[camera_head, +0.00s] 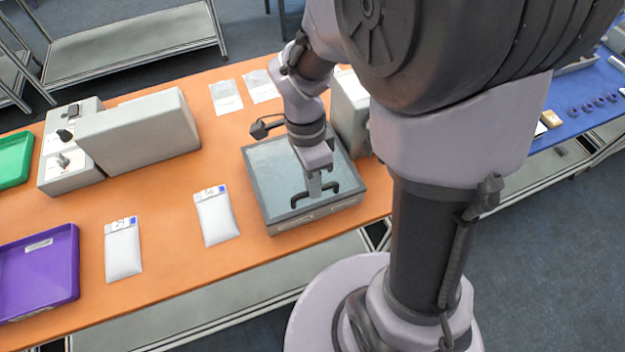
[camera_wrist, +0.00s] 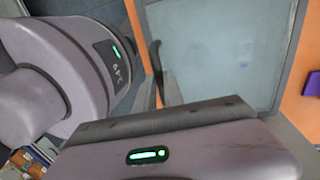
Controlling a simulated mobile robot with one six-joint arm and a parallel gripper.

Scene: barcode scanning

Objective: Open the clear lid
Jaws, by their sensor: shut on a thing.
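The clear lid (camera_head: 273,172) is a pale, see-through panel in a dark grey frame, on top of a grey box (camera_head: 318,211) on the orange table. It lies flat and looks closed. A black handle (camera_head: 349,187) stands near its front edge. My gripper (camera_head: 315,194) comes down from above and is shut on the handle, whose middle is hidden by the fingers. In the wrist view, the lid (camera_wrist: 215,50) fills the upper right, with part of the black handle (camera_wrist: 156,60) beside my gripper's fingers.
White pouches with labels (camera_head: 216,215) lie left of the box. A purple tray (camera_head: 40,270), a green tray (camera_head: 14,160) and a grey machine (camera_head: 140,135) are further left. Another grey block (camera_head: 350,110) stands close behind the box. Clear orange table lies between pouches and machine.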

